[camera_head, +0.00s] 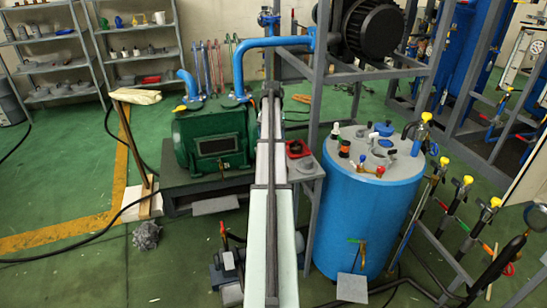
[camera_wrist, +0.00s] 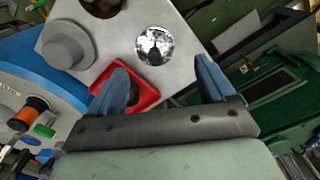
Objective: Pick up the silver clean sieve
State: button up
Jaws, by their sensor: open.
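The silver sieve (camera_wrist: 154,45) shows in the wrist view as a round, shiny, mirror-like disc on a pale grey stand top (camera_wrist: 193,72). My gripper (camera_wrist: 161,68) is open, with two blue fingers spread apart. The sieve lies just beyond the fingertips, roughly between their lines, and nothing is held. The left finger overlaps a red square tray (camera_wrist: 149,97) in the picture and partly hides a dark item in it. In the head view I cannot make out the sieve or my fingers; my arm covers part of the stand (camera_head: 308,169).
A grey stepped cylinder (camera_wrist: 68,45) stands left of the sieve. A blue tank (camera_head: 362,215) with fittings on its lid is right of the stand. A green pump (camera_head: 213,140) with blue pipes is left. A grey metal frame (camera_head: 318,80) rises behind the stand.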

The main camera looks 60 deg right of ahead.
notch_tip(320, 180, down, 3)
jog(key=shift+f, duration=0.2)
jog(key=shift+s+d+f, duration=0.1)
jog(key=shift+s+f, duration=0.1)
jog(key=shift+f, duration=1.15)
jog(key=shift+s+d+f, duration=0.1)
jog(key=shift+s+f, duration=0.1)
jog(key=shift+f, duration=1.1)
jog(key=c, duration=0.9)
